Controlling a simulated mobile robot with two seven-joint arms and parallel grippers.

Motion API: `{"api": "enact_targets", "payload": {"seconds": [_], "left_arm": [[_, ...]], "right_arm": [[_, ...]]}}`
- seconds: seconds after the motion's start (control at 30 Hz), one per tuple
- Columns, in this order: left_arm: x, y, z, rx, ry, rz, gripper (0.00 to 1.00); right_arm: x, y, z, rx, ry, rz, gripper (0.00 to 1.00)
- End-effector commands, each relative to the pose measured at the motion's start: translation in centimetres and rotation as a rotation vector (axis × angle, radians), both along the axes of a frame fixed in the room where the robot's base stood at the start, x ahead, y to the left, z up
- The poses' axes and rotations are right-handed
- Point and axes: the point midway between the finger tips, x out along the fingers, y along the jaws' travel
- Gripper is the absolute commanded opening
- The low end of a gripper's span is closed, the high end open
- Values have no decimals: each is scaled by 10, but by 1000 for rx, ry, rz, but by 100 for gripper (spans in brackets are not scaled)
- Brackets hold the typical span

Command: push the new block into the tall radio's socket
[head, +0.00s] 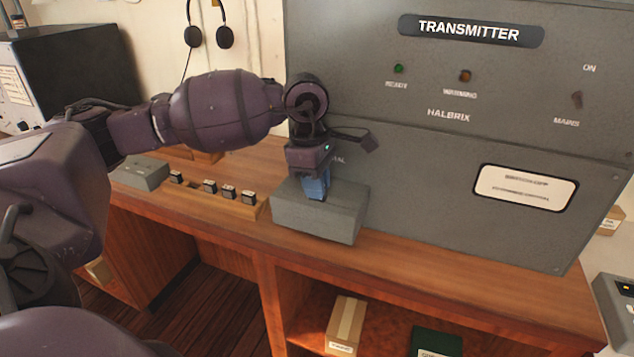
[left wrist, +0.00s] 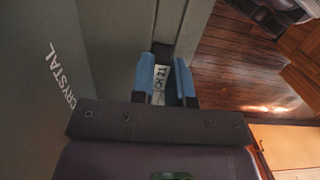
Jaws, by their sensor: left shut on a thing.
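The tall radio is a grey cabinet (head: 400,110) marked TRANSMITTER. A grey box-like ledge (head: 320,222) juts from its lower left front. My left gripper (head: 316,188) points down over the ledge's top, its blue fingertips at or just above that surface. In the left wrist view the fingers (left wrist: 165,80) are shut on a small dark block with a white label (left wrist: 161,84), apparently reading CH 21. CRYSTAL is printed on the grey face beside it. The socket is hidden beneath the block and fingers, so I cannot tell how far in the block sits. My right gripper is out of view.
A wooden rack (head: 262,206) with several small dark blocks (head: 228,191) stands left of the ledge on the wooden desk (head: 440,285). A small grey box (head: 140,172) lies farther left. Headphones (head: 208,37) hang on the wall. The desk's front right is clear.

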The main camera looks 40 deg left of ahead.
Motion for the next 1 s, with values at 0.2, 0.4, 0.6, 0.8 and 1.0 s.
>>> {"api": "enact_targets", "payload": {"seconds": [0.2,0.4,0.6,0.8,1.0], "left_arm": [[0,0,-1,0,-1,0,0],[0,0,0,0,-1,0,0],[0,0,-1,0,0,0,0],[0,0,-2,0,0,0,0],[0,0,-2,0,-1,0,0]], "right_arm": [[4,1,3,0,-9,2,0],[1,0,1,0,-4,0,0],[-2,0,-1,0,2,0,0],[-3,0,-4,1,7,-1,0],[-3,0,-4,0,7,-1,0]]}}
